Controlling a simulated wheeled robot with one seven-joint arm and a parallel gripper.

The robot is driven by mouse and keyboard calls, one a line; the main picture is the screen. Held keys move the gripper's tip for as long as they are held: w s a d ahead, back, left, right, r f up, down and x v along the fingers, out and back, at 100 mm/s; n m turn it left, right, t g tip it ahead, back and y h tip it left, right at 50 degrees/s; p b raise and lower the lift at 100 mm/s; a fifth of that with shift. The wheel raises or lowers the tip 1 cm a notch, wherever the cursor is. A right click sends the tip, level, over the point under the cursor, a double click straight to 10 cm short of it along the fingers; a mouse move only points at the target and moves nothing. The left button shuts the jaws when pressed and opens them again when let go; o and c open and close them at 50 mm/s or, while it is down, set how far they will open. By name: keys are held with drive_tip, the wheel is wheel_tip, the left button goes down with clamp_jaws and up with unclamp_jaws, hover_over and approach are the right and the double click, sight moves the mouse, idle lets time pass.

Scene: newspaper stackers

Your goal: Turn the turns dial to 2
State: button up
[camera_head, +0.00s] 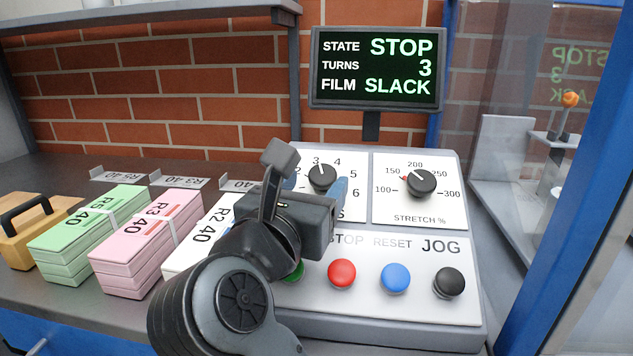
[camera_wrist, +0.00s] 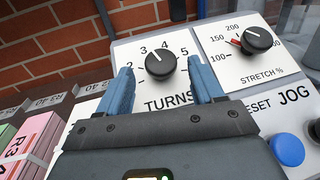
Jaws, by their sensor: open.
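The turns dial (camera_head: 322,177) is a round black knob with a white pointer line, on a white plate with numbers around it. In the wrist view the dial (camera_wrist: 160,65) has its pointer up and slightly left, near the 3. The display (camera_head: 378,68) reads STATE STOP, TURNS 3, FILM SLACK. My gripper (camera_head: 315,186) is open in front of the plate. In the wrist view its two blue fingers (camera_wrist: 159,76) stand left and right of the dial, with a gap on both sides. In the head view my gripper hides the lower left of the plate.
The stretch dial (camera_head: 421,183) is to the right. Below are a red button (camera_head: 341,273), a blue button (camera_head: 396,278) and a black JOG button (camera_head: 449,283); a green button is mostly hidden. Paper bundles (camera_head: 145,240) lie left. A clear screen and blue post (camera_head: 560,200) stand right.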

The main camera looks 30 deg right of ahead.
sight(322, 179)
drive_tip(key=shift+x, duration=1.1)
drive_tip(key=c, duration=1)
